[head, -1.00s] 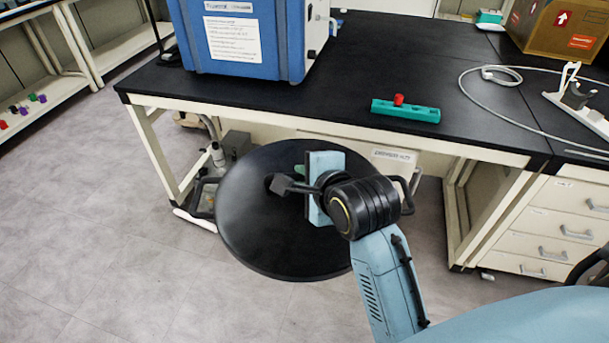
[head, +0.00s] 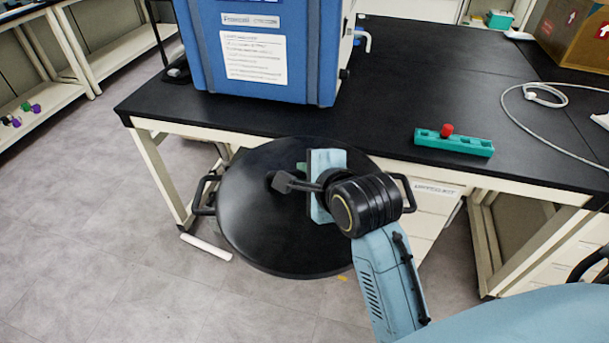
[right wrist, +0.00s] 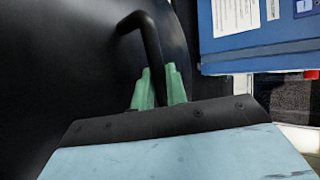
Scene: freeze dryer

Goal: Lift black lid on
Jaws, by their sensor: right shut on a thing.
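The black lid (head: 262,225) is a large round disc in the middle of the head view, held in the air in front of the bench. My right gripper (head: 300,172) is over its face and shut on the lid's black handle. In the right wrist view, the green fingertips (right wrist: 160,88) close around the bent handle (right wrist: 149,38), and the lid's dark face (right wrist: 75,60) fills the left side. The fingertips are mostly hidden by my wrist in the head view. My left gripper is not in view.
The blue machine (head: 265,50) stands on the black bench (head: 420,85) behind the lid. A teal rack (head: 455,142) with a red cap (head: 447,130) and a looped white cable (head: 510,95) lie to the right. A cardboard box (head: 578,35) stands far right. Open floor lies left.

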